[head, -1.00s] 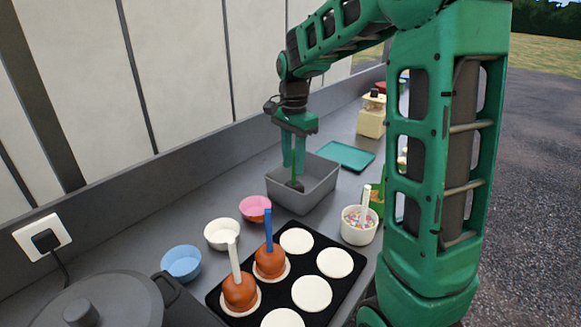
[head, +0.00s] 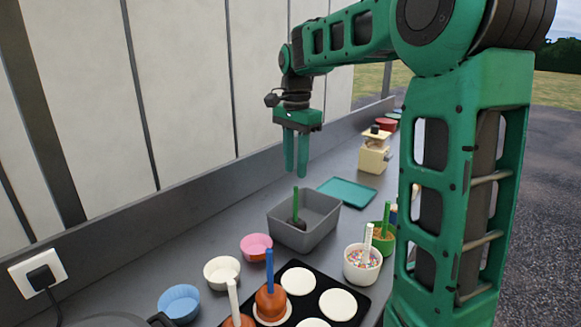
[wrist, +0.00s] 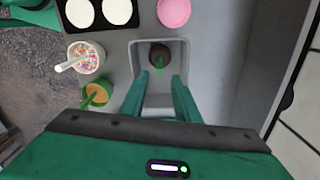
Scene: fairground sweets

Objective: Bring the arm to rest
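My gripper (head: 296,170) hangs pointing down above the grey bin (head: 330,222), with its two green fingers apart and nothing between them. Inside the bin stands a green-handled tool (head: 296,205) with a dark lower end. In the wrist view, the fingers (wrist: 166,82) reach over the grey bin (wrist: 137,62), and the dark end of the green-handled item (wrist: 159,53) shows between and beyond them. The fingertips are apart from the handle in the head view.
Several bowls, including a pink one (head: 256,246), stand left of the bin. A black tray (head: 352,300) holds white discs and brown stick-topped sweets. A sprinkle tub (head: 362,268), a green tub (head: 384,238), a teal tray (head: 345,191) and a cream machine (head: 374,155) stand nearby. A wall runs behind.

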